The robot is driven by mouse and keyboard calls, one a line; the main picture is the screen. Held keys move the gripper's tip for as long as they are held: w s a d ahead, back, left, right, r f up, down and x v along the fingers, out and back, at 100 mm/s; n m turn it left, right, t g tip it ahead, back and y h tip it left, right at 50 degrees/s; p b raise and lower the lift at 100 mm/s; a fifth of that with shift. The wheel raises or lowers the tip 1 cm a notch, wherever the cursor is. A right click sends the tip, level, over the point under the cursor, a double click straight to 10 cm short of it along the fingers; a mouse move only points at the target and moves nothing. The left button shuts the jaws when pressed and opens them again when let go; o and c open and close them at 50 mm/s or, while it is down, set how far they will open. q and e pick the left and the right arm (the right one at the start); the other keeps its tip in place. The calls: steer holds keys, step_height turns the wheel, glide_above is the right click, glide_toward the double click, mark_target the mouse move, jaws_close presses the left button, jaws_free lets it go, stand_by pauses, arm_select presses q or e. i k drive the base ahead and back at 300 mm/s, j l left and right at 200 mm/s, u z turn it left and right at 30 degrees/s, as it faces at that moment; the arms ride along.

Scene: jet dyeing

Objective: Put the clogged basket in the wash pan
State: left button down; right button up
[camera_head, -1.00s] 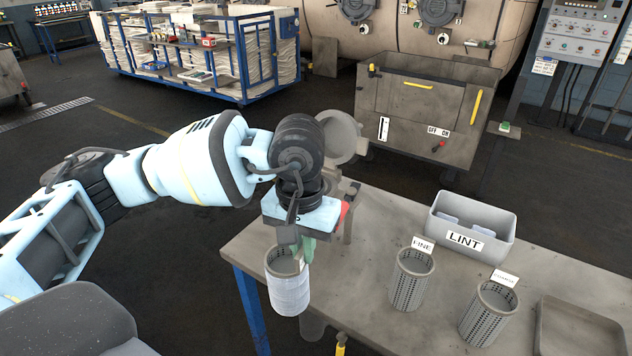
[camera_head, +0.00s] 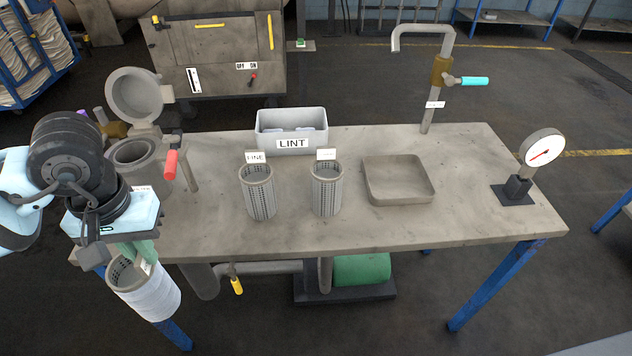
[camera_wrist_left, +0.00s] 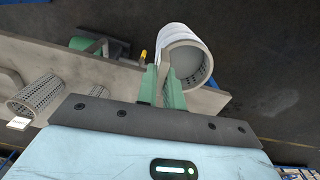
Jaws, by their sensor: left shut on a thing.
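The clogged basket (camera_head: 150,295), a perforated cylinder with a white coating around its outside, hangs in the left gripper (camera_head: 138,254) off the table's front left corner. In the left wrist view the green fingers (camera_wrist_left: 163,88) are shut on the wall of the basket (camera_wrist_left: 187,55). The basket is slightly tilted, its open end up. The wash pan is probably the shallow grey square tray (camera_head: 398,182) on the right half of the table; it is empty. My right gripper is not in view.
Two clean baskets, one labelled FINE (camera_head: 258,192) and another (camera_head: 326,188), stand mid-table before the LINT bin (camera_head: 292,130). An open-lidded vessel (camera_head: 135,160) stands at the left. A tap (camera_head: 430,95) rises behind the tray; a gauge (camera_head: 520,180) stands right.

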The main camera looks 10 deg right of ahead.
mark_target(396, 180)
steer(key=k, duration=0.45)
steer(key=z, duration=1.05)
steer(key=i+z, duration=0.2)
steer(key=i+j, duration=0.1)
steer(key=i, duration=0.4)
steer(key=i+j, duration=0.1)
steer(key=i, duration=0.35)
